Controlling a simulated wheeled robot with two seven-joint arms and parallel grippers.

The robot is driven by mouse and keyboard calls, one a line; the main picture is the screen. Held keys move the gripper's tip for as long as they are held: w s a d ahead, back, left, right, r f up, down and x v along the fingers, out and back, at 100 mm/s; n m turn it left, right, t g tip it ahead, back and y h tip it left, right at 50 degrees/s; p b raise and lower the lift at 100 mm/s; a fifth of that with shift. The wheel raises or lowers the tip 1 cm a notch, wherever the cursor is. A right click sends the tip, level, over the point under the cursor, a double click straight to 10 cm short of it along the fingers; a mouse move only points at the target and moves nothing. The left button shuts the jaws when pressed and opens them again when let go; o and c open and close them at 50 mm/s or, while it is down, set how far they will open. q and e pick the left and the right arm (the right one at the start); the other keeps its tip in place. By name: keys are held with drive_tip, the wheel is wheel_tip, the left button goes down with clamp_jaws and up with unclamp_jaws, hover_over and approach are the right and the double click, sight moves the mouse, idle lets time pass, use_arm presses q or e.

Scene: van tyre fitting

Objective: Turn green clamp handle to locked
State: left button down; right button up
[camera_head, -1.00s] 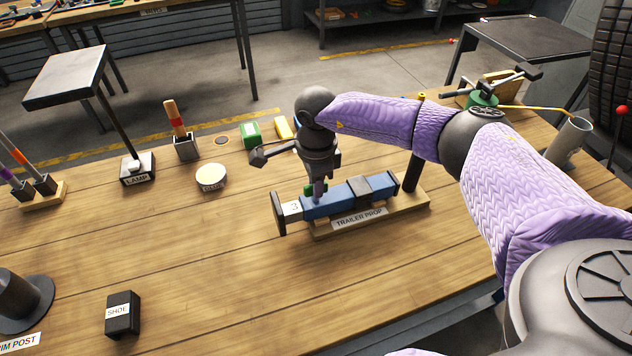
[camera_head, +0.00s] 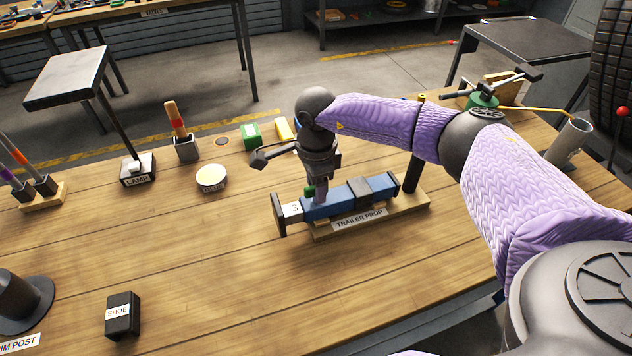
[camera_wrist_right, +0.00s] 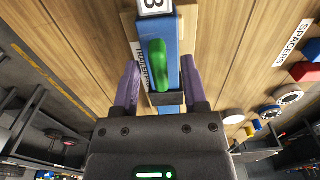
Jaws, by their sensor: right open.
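The trailer prop, a blue bar (camera_head: 340,201) with a dark collar, lies on a wooden base labelled "TRAILER PROP". The green clamp handle (camera_head: 308,191) is on top near its "3" end, partly hidden by my right gripper (camera_head: 319,196). In the right wrist view the green handle (camera_wrist_right: 158,63) lies roughly lengthwise along the blue bar. My right gripper (camera_wrist_right: 160,82) is open, with one purple finger on each side of the bar and handle. Visible gaps separate the fingers from the handle. My left gripper is not in view.
A dark post (camera_head: 412,172) stands at the right end of the prop. A green box (camera_head: 251,134), a yellow block (camera_head: 284,128) and a round pale-topped disc (camera_head: 211,178) lie to the left. A black "SHOE" block (camera_head: 122,315) sits at front left. The front middle of the table is clear.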

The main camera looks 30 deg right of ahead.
wheel_tip(320, 180, up, 10)
drive_tip(key=p, duration=0.1)
drive_tip(key=shift+p, duration=0.35)
drive_tip(key=shift+f, duration=0.1)
